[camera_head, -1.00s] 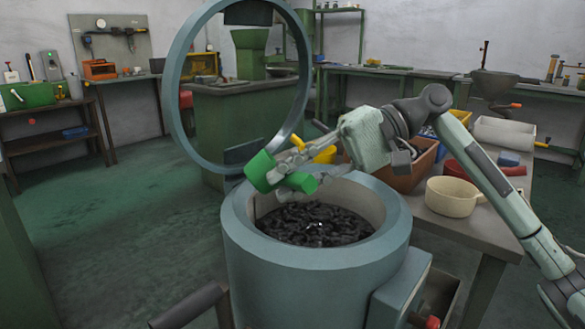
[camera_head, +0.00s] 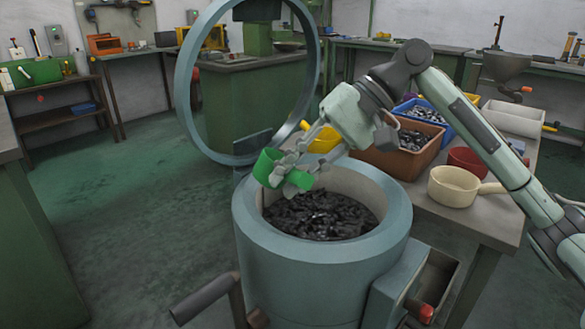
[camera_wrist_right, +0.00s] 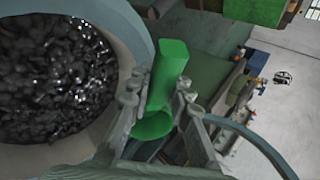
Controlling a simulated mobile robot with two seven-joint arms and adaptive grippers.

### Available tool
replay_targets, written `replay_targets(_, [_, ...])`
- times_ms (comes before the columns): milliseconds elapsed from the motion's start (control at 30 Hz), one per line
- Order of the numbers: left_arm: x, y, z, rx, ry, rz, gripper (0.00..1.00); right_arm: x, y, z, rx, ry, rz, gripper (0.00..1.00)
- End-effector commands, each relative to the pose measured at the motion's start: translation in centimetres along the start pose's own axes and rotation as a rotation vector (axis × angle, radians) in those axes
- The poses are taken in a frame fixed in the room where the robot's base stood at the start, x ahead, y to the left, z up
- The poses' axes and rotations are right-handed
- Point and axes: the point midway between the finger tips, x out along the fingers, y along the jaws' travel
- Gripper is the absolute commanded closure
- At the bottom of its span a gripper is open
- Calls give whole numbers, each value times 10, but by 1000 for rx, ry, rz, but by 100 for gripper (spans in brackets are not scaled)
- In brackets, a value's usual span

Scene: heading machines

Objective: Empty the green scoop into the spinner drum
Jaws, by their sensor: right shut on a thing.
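The green scoop (camera_head: 268,167) is in my right gripper (camera_head: 290,172), tilted over the left back rim of the spinner drum (camera_head: 318,247) in the head view. In the right wrist view the fingers (camera_wrist_right: 158,105) close around the scoop (camera_wrist_right: 163,85), beside the drum's opening. The drum is a blue-grey round vessel with its ring-shaped lid (camera_head: 190,90) swung open behind it. Dark, shiny pieces (camera_head: 320,215) fill its bottom; they also show in the right wrist view (camera_wrist_right: 50,75). I cannot tell whether anything is left inside the scoop. My left gripper is not in view.
A table (camera_head: 480,215) right of the drum holds a cream pan (camera_head: 453,186), a brown bin (camera_head: 398,163) of metal pieces, a blue bin (camera_head: 425,112) and a red bowl (camera_head: 470,159). A grey handle (camera_head: 205,297) sticks out at the drum's front left. Floor at the left is clear.

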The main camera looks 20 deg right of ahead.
Motion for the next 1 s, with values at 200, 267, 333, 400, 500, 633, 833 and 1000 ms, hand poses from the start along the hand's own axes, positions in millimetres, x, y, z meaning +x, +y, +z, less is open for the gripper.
replay_targets(200, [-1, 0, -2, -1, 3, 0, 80, 3, -7, 0, -13, 19, 198, 100])
replay_targets(267, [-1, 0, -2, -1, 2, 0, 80, 4, -8, 0, -15, 25, 258, 100])
replay_targets(333, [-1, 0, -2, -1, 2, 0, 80, 0, -13, 0, -15, 27, 313, 100])
replay_targets(400, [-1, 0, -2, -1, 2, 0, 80, -2, -17, 1, -14, 31, 368, 100])
replay_targets(500, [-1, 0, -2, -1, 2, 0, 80, -6, -21, 1, -13, 36, 436, 100])
replay_targets(633, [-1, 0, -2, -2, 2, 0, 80, -8, -24, 1, -11, 38, 490, 100])
replay_targets(833, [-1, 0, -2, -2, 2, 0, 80, -9, -24, 2, -10, 39, 514, 100])
replay_targets(1000, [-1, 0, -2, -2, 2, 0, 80, -9, -24, 2, -10, 39, 512, 100])
